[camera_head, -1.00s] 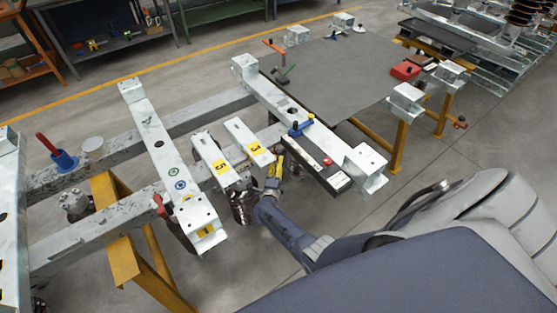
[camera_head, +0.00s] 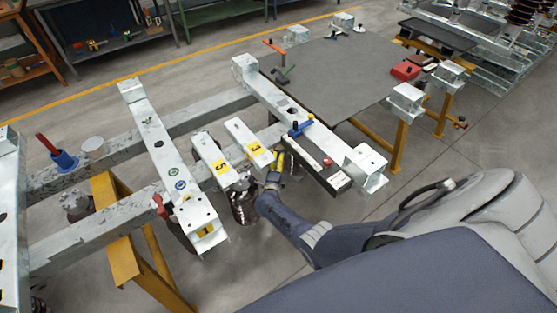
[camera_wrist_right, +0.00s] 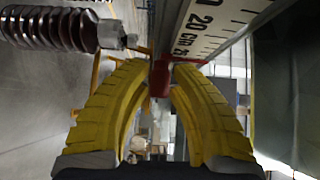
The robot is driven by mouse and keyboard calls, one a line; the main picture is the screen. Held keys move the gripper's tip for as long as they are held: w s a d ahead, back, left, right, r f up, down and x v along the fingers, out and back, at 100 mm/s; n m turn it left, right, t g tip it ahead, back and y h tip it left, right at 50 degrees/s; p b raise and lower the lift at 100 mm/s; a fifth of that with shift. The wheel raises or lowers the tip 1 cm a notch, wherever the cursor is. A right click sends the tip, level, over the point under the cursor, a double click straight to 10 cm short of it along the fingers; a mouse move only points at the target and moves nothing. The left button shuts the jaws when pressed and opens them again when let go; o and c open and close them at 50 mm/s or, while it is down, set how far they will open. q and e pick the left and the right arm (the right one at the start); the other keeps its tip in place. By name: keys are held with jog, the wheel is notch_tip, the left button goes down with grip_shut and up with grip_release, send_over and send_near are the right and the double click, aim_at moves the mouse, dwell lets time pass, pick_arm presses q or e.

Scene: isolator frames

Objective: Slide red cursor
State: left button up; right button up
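The red cursor (camera_wrist_right: 161,80) shows in the right wrist view, beside a white ruler scale (camera_wrist_right: 205,22). My right gripper's (camera_wrist_right: 161,72) two yellow fingers bow around it, and the red part fills the narrow gap between their tips. Whether they press on it I cannot tell. In the head view my right gripper (camera_head: 276,170) is small and dark beside the left side of the black bar (camera_head: 312,166) near the frame's front, and the cursor cannot be made out between its fingers. My left gripper is out of view.
Grey metal beams marked with yellow labels (camera_head: 221,167) lie just left of my right gripper. A ribbed brown insulator (camera_wrist_right: 45,28) is close by in the wrist view. A blue-handled clamp (camera_head: 300,128) sits on the beam behind.

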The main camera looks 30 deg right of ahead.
grip_shut()
jog(key=shift+a, duration=0.1)
jog(key=a, duration=0.5)
jog(key=shift+s, duration=0.15)
jog(key=o, duration=0.5)
grip_release()
jog(key=shift+o, duration=0.2)
jog(key=shift+s, duration=0.1)
jog(key=v, duration=1.1)
jog(key=shift+s+a, duration=0.3)
